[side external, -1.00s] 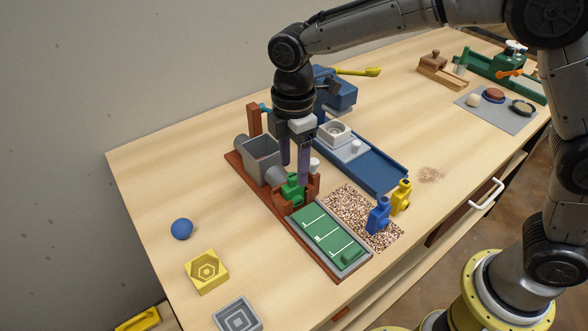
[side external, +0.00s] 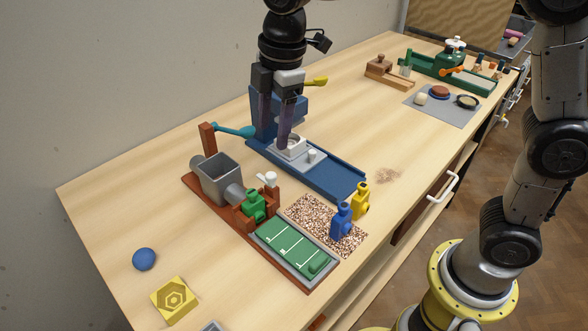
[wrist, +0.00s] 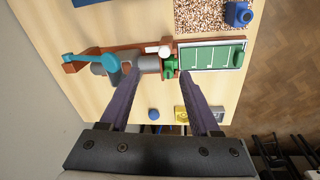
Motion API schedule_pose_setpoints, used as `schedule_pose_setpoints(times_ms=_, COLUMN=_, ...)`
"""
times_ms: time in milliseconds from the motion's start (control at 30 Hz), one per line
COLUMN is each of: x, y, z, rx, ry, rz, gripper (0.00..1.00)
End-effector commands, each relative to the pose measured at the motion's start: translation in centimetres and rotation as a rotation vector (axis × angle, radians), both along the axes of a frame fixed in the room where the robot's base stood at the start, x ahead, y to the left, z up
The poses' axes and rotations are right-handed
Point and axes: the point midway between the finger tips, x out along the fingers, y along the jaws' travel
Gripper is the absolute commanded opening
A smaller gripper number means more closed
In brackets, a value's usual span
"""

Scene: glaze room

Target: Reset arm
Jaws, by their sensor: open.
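My gripper (side external: 275,132) is open and empty, pointing down. In the side view its fingers hang in front of the blue press-like machine (side external: 335,182), near the white block on its bed. In the wrist view the two purple fingers (wrist: 158,88) stand well apart, with the brown-based machine beneath them. That machine has a grey hopper (side external: 217,178), a teal crank (side external: 235,130) and a green figure-shaped piece (side external: 254,206) at its outlet. I cannot tell the exact height of the fingertips above the blue machine.
A green marked board (side external: 290,246), a speckled mat (side external: 308,220), and blue (side external: 342,222) and yellow (side external: 361,201) bottle-shaped pieces stand in front. A grey mat (side external: 430,115) is at the far right.

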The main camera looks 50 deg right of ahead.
Motion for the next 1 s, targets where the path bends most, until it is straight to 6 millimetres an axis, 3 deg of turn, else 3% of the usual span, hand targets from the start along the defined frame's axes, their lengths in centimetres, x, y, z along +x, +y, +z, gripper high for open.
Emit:
schedule_pose_setpoints(times_ms=33, x=-1.3, y=-2.0, z=2.0, rx=0.015, ry=-0.04, rz=-0.048, gripper=0.63)
schedule_pose_setpoints(times_ms=133, x=-4.1, y=-5.2, z=4.1, rx=0.042, ry=-0.097, rz=-0.158, gripper=0.63)
schedule_pose_setpoints(times_ms=367, x=-11.9, y=-10.8, z=6.0, rx=0.125, ry=-0.216, rz=-0.489, gripper=0.63)
schedule_pose_setpoints(times_ms=533, x=-17.7, y=-13.3, z=4.5, rx=0.206, ry=-0.285, rz=-0.77, gripper=0.63)
schedule_pose_setpoints(times_ms=700, x=-22.0, y=-14.4, z=1.0, rx=0.294, ry=-0.308, rz=-1.048, gripper=0.63)
schedule_pose_setpoints(times_ms=833, x=-23.1, y=-14.4, z=-1.4, rx=0.332, ry=-0.272, rz=-1.201, gripper=0.63)
schedule_pose_setpoints(times_ms=1000, x=-22.8, y=-14.3, z=-1.5, rx=0.372, ry=-0.27, rz=-1.299, gripper=0.63)
